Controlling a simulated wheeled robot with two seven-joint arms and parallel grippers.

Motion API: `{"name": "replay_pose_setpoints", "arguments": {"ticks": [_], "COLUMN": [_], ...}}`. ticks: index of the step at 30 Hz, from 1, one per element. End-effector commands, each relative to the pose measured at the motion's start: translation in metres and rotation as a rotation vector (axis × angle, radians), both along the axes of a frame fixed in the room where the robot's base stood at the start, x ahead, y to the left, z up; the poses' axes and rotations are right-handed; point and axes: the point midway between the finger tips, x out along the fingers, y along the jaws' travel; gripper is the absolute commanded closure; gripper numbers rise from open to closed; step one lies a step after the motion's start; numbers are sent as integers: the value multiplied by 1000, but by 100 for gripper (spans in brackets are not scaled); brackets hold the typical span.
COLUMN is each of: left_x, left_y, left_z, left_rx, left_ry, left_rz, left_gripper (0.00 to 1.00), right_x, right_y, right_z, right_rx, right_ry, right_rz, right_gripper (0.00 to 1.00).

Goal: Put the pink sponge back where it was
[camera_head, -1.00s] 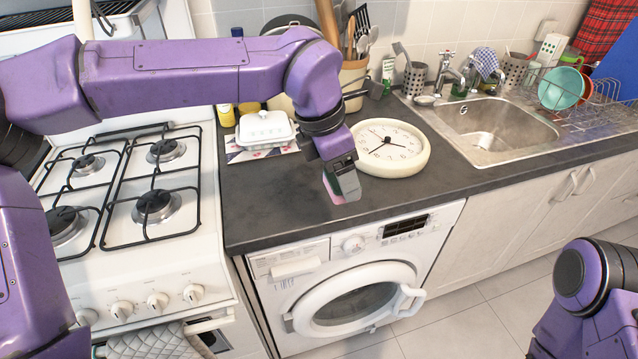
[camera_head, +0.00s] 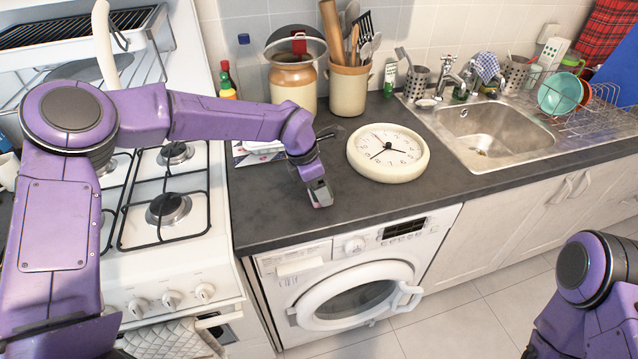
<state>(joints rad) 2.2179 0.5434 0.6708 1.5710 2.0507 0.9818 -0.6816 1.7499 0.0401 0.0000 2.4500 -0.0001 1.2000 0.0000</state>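My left gripper (camera_head: 319,192) points down over the dark counter, in front and to the left of the white round clock. It is shut on the pink sponge (camera_head: 322,199), of which only a small pinkish part shows at the fingertips. The sponge is low, at or just above the counter; I cannot tell if it touches. My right arm shows at the lower right, but its gripper is out of view.
The clock (camera_head: 388,153) lies just right of my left gripper. A utensil crock (camera_head: 348,90) and a brown-white jar (camera_head: 293,82) stand behind. The butter dish is mostly hidden by my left arm. The stove (camera_head: 165,260) is left, the sink (camera_head: 493,130) right. The counter's front is clear.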

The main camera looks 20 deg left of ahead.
Motion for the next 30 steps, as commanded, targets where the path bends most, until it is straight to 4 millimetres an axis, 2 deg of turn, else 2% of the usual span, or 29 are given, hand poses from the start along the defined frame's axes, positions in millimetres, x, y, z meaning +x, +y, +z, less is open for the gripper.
{"name": "replay_pose_setpoints", "arguments": {"ticks": [5,6,8,9,16,20,30], "left_x": [0,0,0,0,0,-1,-15], "left_y": [0,0,0,0,0,2,22], "left_z": [-3,-3,-2,-2,-2,7,85], "left_rx": [-1,0,0,0,0,-1,-1], "left_ry": [1,0,0,0,0,-3,-3], "left_rz": [0,0,0,0,-1,1,1], "left_gripper": [53,25,5,3,3,3,3], "right_x": [0,0,0,0,0,0,0], "right_y": [0,0,0,0,0,0,0], "right_z": [-2,-2,-2,-2,-1,-2,-15], "right_rx": [0,0,0,0,0,0,0], "right_ry": [0,0,0,0,0,0,0], "right_rz": [0,0,0,0,0,0,0], "right_gripper": [57,57,57,57,57,57,57]}}
